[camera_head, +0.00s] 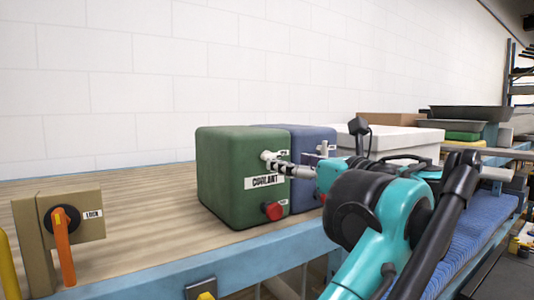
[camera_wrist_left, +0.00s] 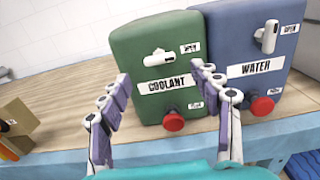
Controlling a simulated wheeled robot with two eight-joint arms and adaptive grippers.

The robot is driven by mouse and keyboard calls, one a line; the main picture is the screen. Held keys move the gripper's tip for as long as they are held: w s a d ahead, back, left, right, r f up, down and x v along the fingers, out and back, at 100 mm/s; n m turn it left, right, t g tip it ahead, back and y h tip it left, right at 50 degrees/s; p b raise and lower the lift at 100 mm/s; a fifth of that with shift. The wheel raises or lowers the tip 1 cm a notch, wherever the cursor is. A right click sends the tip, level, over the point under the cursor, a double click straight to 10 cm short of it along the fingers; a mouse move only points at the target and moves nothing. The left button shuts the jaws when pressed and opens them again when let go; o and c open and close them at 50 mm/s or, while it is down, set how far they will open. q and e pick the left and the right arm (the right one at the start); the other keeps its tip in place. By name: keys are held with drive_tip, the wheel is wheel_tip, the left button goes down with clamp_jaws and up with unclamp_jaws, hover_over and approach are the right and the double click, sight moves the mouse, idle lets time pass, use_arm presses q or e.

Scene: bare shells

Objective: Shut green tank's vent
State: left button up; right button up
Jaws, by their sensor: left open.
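The green tank (camera_head: 228,180) labelled COOLANT stands on the wooden bench; it also shows in the left wrist view (camera_wrist_left: 140,104). Its white vent lever (camera_wrist_left: 158,57) is near the top of the front face, lying roughly sideways beside a small label. A red knob (camera_wrist_left: 173,122) sits low on the same face. My left gripper (camera_wrist_left: 161,74) is open and empty, its fingers spread in front of the tank, one to each side of the lever in that view. In the head view the left gripper (camera_head: 290,169) partly covers the tank's front. My right gripper is not in view.
A blue tank (camera_wrist_left: 238,48) labelled WATER stands right beside the green one, with its own white lever (camera_wrist_left: 268,37) and red knob (camera_wrist_left: 262,105). A tan panel with an orange handle (camera_head: 63,248) stands at the left. A white box (camera_head: 390,141) is behind my arm. The bench between is clear.

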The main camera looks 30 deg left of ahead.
sight(269, 156)
use_arm(q)
drive_tip(key=p+x, duration=0.1)
drive_tip(key=x, duration=0.4)
drive_tip(key=shift+w+a+r, duration=0.1)
drive_tip(key=shift+w+a, duration=0.05)
drive_tip(key=shift+a, duration=0.15)
drive_tip(key=shift+w+a, duration=0.1)
drive_tip(key=shift+a, duration=0.1)
drive_tip(key=c, duration=1.2)
